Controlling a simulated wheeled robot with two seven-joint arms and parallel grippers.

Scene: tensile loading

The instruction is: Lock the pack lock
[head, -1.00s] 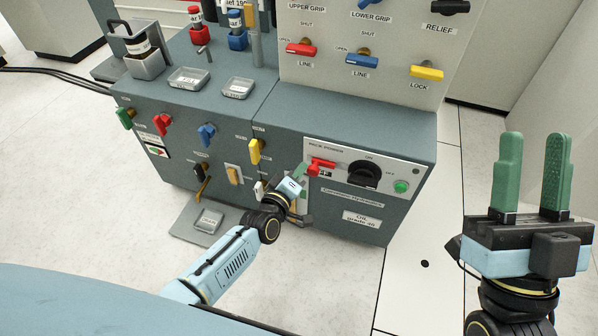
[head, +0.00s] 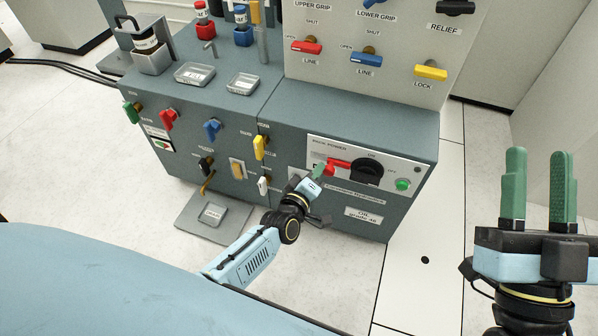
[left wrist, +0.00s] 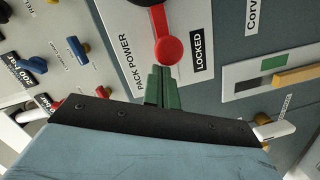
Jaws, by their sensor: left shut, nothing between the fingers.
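The pack lock is a red lever (head: 340,162) on the white PACK POWER panel, beside the black rotary switch (head: 367,172). In the left wrist view its round red knob (left wrist: 168,49) lies beside the word LOCKED (left wrist: 200,50). My left gripper (head: 319,170) is shut and empty, its green fingertips at the knob's end of the lever. In the left wrist view the fingertips (left wrist: 161,72) are just below the knob; I cannot tell whether they touch it. My right gripper (head: 540,190) is open and empty, raised at the right, away from the panel.
The green button (head: 403,184) sits right of the switch. Several coloured valve handles, such as the yellow one (head: 259,147), stick out left of the panel. An upper panel with red, blue and yellow levers (head: 431,71) stands above. Floor at the right is clear.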

